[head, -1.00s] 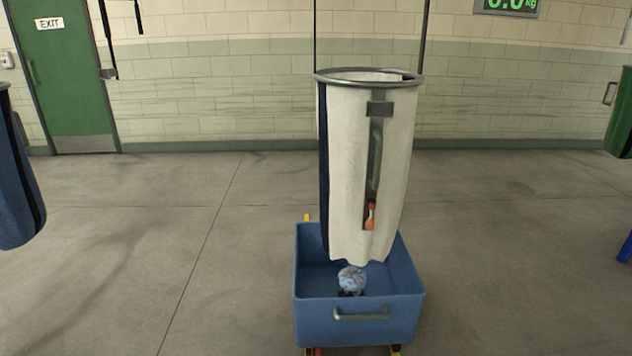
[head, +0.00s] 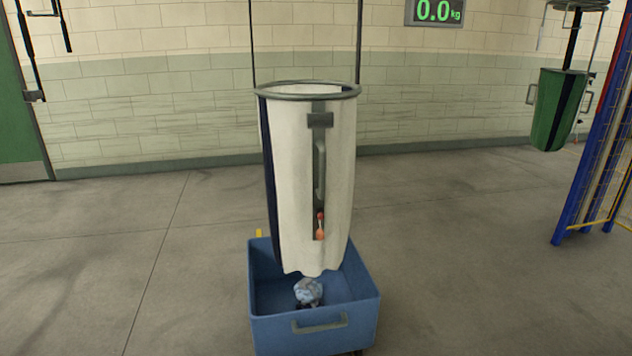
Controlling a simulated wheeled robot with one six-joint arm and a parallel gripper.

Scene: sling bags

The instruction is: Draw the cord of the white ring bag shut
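The white ring bag (head: 338,170) hangs upright by its grey metal ring (head: 308,91) in the middle of the head view. A dark stripe runs down its left side. A grey strip on its front carries a dark block (head: 320,120), a grey handle (head: 319,170) and a small orange and red piece (head: 320,228) low down, which may be the cord's toggle. The cord itself cannot be made out. The bag's lower end hangs into the blue bin. My gripper is not in view.
The blue bin (head: 320,340) stands under the bag, with a pale bluish bundle (head: 308,291) inside. A green bag (head: 557,108) hangs at the right, near a blue and yellow frame (head: 590,150). A display (head: 436,11) reads 0.0 kg. Floor on both sides is clear.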

